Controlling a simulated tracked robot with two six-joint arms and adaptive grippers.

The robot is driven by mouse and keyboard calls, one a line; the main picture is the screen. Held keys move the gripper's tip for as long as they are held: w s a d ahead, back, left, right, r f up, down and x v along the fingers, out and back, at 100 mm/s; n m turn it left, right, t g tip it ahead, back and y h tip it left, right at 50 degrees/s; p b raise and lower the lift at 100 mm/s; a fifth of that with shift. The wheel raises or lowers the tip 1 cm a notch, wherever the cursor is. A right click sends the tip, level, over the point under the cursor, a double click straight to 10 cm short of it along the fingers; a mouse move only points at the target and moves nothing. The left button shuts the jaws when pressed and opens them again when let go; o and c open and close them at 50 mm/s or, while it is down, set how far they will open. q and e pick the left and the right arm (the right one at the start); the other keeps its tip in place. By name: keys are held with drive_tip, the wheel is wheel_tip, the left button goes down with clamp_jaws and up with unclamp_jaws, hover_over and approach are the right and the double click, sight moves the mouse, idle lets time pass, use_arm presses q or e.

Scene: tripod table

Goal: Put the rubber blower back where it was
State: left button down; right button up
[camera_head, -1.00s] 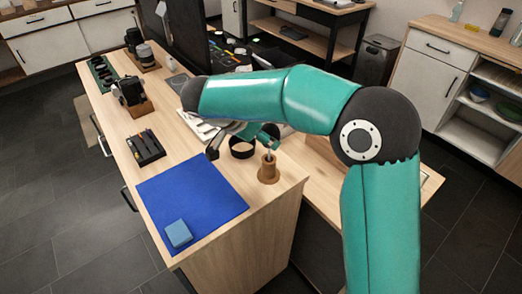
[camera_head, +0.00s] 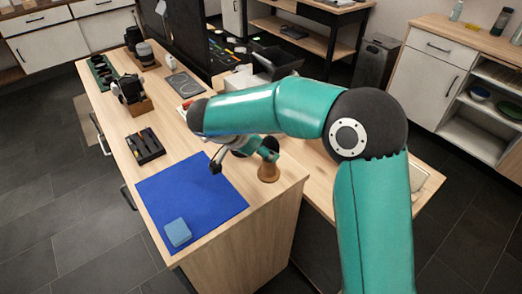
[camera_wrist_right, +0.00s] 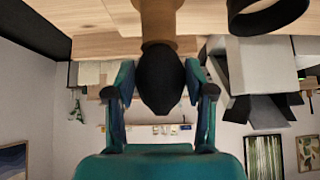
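The rubber blower shows in the wrist view as a black bulb (camera_wrist_right: 160,82) between my right gripper's (camera_wrist_right: 159,95) teal fingers, which lie close along both its sides. The brown wooden stand (camera_wrist_right: 160,18) is directly beyond it in that view, lined up with the bulb; its nozzle is hidden. In the head view the stand (camera_head: 268,172) is on the table near the right edge of the blue mat (camera_head: 185,200). My right gripper (camera_head: 268,151) is just above the stand there and covers its top. My left gripper is in neither view.
A light-blue block (camera_head: 178,232) lies on the mat. A black tray with tools (camera_head: 146,146) and a camera on a wooden block (camera_head: 133,97) stand farther left. A black ring (camera_wrist_right: 268,14) and grey box (camera_wrist_right: 258,65) are beside the stand in the wrist view.

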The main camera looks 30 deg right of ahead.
drive_tip(key=shift+f, duration=0.2)
drive_tip(key=o, duration=0.6)
drive_tip(key=shift+r, duration=0.1)
drive_tip(key=shift+r+p, duration=0.7)
drive_tip(key=shift+p, duration=0.15)
drive_tip(key=b+v, duration=0.1)
drive_tip(key=v, duration=1)
drive_tip(key=shift+a, duration=0.35)
